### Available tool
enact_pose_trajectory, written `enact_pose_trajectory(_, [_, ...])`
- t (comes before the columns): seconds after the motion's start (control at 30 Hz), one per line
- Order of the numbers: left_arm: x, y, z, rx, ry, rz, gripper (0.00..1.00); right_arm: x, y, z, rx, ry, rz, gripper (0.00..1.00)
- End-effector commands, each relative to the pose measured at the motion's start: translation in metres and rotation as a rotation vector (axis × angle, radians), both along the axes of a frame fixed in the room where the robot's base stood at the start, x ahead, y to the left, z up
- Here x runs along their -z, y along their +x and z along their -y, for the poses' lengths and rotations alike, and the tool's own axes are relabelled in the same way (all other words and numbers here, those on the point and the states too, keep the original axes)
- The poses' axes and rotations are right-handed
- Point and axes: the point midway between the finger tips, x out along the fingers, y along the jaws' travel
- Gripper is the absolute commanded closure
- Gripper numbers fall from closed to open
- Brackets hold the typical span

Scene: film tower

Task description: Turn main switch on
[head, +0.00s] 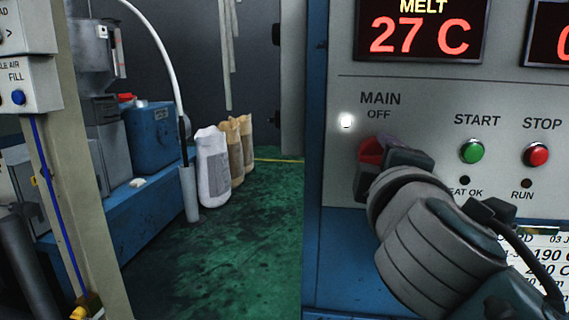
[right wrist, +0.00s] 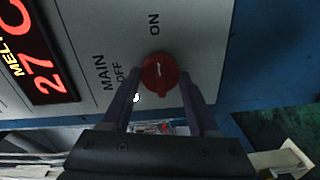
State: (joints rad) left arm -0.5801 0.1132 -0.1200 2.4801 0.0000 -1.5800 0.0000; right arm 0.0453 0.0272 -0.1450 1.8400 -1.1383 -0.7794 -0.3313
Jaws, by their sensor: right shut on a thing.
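The main switch is a red rotary knob (head: 370,150) on the grey panel, below the words MAIN and OFF. In the right wrist view the red knob (right wrist: 160,66) shows from the front, with OFF to one side and ON at a quarter turn from it. A short white mark on its face seems to point roughly toward ON. My right gripper (right wrist: 159,78) is shut on the knob, one finger on each side. In the head view my right gripper (head: 382,160) hides part of the knob. My left gripper is not in view.
A white lamp (head: 346,121) glows beside OFF. The display (head: 422,32) reads 27 C. Sacks (head: 213,170) stand on the green floor, left of the panel.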

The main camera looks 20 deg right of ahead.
Motion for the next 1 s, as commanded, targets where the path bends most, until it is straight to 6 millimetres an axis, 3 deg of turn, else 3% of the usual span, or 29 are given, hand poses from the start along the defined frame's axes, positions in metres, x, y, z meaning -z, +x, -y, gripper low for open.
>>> enact_pose_trajectory(0.63, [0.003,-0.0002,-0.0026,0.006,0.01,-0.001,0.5,0.0002,-0.0001,0.0001,0.001,0.042,0.025,0.95])
enact_pose_trajectory(0.67, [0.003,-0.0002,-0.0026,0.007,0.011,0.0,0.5,0.0002,0.0,0.0002,0.001,0.042,0.025,0.36])
enact_pose_trajectory(0.9, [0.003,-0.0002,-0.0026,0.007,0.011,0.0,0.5,0.0002,0.0,0.0001,0.0,0.04,0.024,0.1])
enact_pose_trajectory(1.0, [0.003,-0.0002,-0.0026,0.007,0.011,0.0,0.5,0.0002,0.0,0.0,0.0,0.04,0.024,0.1])
